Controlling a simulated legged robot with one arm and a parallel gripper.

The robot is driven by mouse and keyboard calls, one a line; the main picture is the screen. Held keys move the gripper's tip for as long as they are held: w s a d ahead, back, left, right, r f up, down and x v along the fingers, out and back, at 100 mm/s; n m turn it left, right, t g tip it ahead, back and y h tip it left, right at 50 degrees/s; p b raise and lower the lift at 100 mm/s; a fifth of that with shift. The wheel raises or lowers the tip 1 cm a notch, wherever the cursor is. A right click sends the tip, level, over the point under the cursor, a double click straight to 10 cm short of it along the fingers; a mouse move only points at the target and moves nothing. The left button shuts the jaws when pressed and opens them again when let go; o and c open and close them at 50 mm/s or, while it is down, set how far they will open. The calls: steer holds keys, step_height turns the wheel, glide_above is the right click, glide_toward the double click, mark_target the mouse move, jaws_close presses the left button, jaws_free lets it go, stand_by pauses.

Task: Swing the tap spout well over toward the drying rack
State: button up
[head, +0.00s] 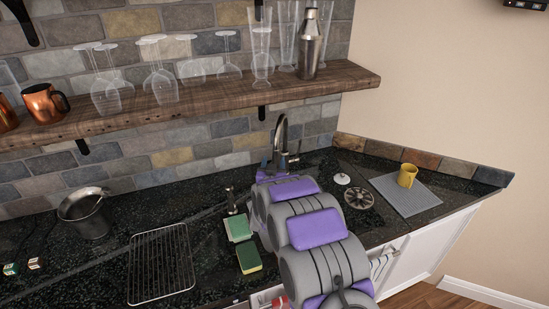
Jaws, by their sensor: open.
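The metal tap (284,137) stands at the back of the counter by the stone wall, its arched spout rising just beyond the end of my arm. The spout's exact heading is hard to tell. A wire drying rack (160,265) lies flat on the counter at the front left, well apart from the tap. My arm reaches from the bottom right toward the tap. My gripper (266,167) shows only in part at the arm's far end, low beside the tap; its jaws are open. My arm hides most of it, and I cannot tell whether it touches the tap.
Green sponges (248,258) lie between the rack and my arm. A metal bucket (86,212) stands left. A round strainer (359,198), white plug (342,179) and yellow mug (407,175) on a grey mat (400,197) are right. A wooden shelf (200,104) with glasses hangs above.

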steer(key=s+a, duration=0.2)
steer(key=s, duration=1)
steer(key=shift+s+p, duration=0.2)
steer(key=shift+p, duration=0.25)
steer(key=s+d+r+g+y, duration=0.1)
steer(key=s+d+g, duration=0.3)
steer(key=s, duration=1.2)
steer(key=s+d+r+n+g+b, duration=0.1)
steer(key=s+d+r+g, duration=0.2)
steer(key=s+g, duration=0.6)
steer(key=s+d+r+g+y, duration=0.1)
steer(key=s+d+g, duration=0.4)
steer(key=s, duration=1.8)
steer(key=shift+s+d+r+g+y+b, duration=0.2)
steer(key=shift+s+r+g+y+b, duration=0.15)
steer(key=shift+r+g, duration=0.4)
